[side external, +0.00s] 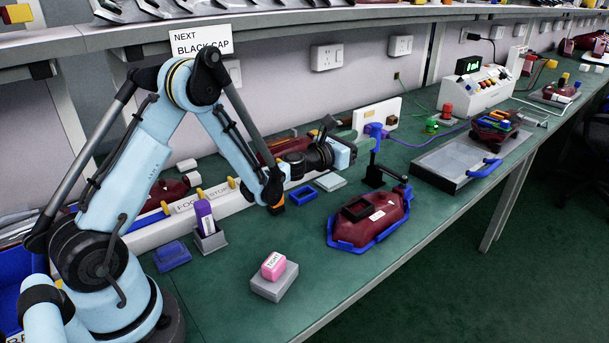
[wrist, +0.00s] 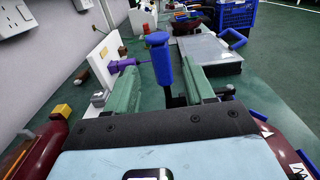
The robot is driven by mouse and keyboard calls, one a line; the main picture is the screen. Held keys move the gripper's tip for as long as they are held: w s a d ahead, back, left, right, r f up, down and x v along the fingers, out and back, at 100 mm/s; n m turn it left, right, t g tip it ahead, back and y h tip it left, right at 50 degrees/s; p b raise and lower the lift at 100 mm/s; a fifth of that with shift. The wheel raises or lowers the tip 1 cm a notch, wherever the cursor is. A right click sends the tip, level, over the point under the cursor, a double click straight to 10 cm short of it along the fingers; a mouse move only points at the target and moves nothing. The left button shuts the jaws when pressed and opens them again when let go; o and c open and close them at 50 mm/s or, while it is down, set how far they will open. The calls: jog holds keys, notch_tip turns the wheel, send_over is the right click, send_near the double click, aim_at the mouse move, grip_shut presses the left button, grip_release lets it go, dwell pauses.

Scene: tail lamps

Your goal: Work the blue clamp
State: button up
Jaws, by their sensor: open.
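The blue clamp has an upright blue handle (side external: 375,131) on a dark stem and black base (side external: 383,176), behind the red tail lamp (side external: 372,222). The lamp sits in a blue-edged cradle with a black frame on top. My gripper (side external: 358,135) is at handle height, its green fingers apart. In the wrist view, the blue handle (wrist: 161,58) stands upright between the lines of the two fingers of my gripper (wrist: 160,88), with a visible gap on either side. Whether the handle is within finger reach or just beyond the tips is hard to tell.
A white socket panel (side external: 377,115) with a purple plug stands close behind the handle. A grey tray (side external: 450,160) with a blue handle lies to the right. A pink block (side external: 273,265) on a grey stand is nearer the front. The green bench between them is clear.

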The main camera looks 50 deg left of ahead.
aim_at(380, 132)
jog(key=w, duration=0.8)
jog(key=shift+w, duration=0.3)
jog(key=shift+c, duration=0.3)
grip_shut()
